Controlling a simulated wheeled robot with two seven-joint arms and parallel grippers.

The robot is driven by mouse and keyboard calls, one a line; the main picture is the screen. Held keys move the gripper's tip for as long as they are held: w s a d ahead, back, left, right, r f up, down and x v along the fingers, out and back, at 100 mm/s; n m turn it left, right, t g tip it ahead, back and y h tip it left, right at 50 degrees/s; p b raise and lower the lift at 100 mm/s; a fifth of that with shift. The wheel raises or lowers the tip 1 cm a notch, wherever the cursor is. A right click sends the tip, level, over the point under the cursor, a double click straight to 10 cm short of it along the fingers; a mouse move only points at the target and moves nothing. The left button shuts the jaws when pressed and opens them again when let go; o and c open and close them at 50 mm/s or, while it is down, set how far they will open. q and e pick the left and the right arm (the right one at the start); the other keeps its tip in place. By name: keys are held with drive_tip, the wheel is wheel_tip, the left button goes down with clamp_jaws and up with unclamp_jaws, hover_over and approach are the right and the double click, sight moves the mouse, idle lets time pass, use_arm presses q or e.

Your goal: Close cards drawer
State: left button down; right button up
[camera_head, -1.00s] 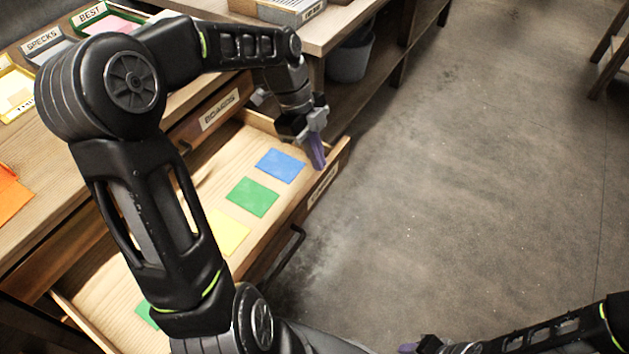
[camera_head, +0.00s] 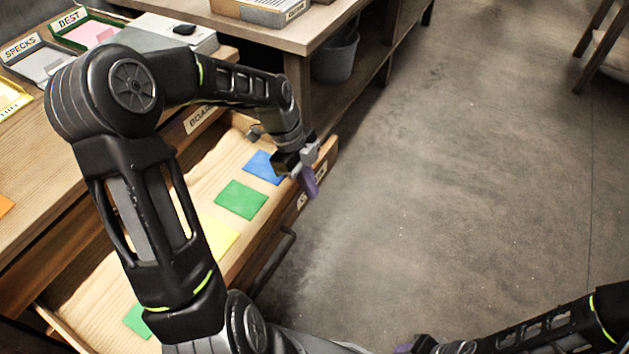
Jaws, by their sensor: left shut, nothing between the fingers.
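The cards drawer (camera_head: 263,238) is a light wooden drawer pulled out from the desk. In it lie a blue card (camera_head: 263,167), a green card (camera_head: 241,200), a yellow card (camera_head: 222,238) and another green card (camera_head: 137,321). Its front has a dark handle (camera_head: 270,262) and a label that is partly covered. My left gripper (camera_head: 309,184) is shut and empty at the drawer's front, near the label and the far end. I cannot tell whether it touches the front. My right gripper (camera_head: 404,348) is at the bottom edge, mostly cut off.
Labelled trays (camera_head: 92,28) and a grey box (camera_head: 165,36) stand on the desk (camera_head: 40,180). The boards drawer (camera_head: 200,117) above is shut. A grey bin (camera_head: 337,58) stands under the far table (camera_head: 285,30). The floor (camera_head: 460,180) to the right is clear.

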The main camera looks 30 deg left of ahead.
use_arm(q)
drive_tip(key=shift+a, duration=0.9)
drive_tip(key=shift+a+r, duration=0.1)
drive_tip(key=shift+a, duration=0.3)
drive_tip(key=a+p, duration=0.3)
drive_tip(key=a, duration=1)
drive_tip(key=shift+s+a, duration=0.2)
